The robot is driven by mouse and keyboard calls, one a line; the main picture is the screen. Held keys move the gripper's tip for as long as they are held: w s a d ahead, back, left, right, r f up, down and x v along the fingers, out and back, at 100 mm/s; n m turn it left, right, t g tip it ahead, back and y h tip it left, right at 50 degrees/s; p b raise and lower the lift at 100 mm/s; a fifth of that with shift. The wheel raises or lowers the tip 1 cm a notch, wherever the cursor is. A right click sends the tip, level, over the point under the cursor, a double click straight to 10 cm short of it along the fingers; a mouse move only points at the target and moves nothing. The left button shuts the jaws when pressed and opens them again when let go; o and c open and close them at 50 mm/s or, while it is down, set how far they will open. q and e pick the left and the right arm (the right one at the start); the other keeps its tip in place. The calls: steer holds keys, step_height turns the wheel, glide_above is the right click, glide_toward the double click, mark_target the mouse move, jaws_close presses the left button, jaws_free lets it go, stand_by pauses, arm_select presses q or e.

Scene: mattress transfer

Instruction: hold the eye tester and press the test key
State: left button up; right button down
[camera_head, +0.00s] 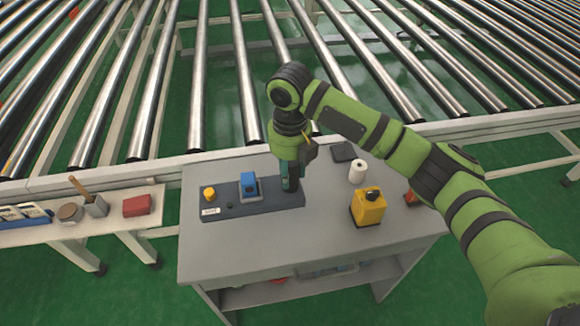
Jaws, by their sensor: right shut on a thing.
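A long dark blue-grey base (236,208) lies on the grey table, with a white label at its front left. On it are a yellow round key (209,193), a small dark knob (229,205) and a blue block on a grey mount (249,182). My right gripper (289,184) points down at the right end of the base and is shut on a small dark, partly teal thing, which may be the eye tester. The fingers hide most of it. I cannot tell whether it touches the base. My left gripper is not in view.
The grey table (228,256) also carries a yellow device (368,207), a white roll (357,171), a dark flat pad (343,151) and a red thing (411,198) by my arm. A roller conveyor (190,85) runs behind. A side bench (115,222) with a red box (137,205) stands left. The table's front is clear.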

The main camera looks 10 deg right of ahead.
mark_target(290, 191)
steer(key=shift+f+b, duration=1.4)
steer(key=shift+f, duration=2.5)
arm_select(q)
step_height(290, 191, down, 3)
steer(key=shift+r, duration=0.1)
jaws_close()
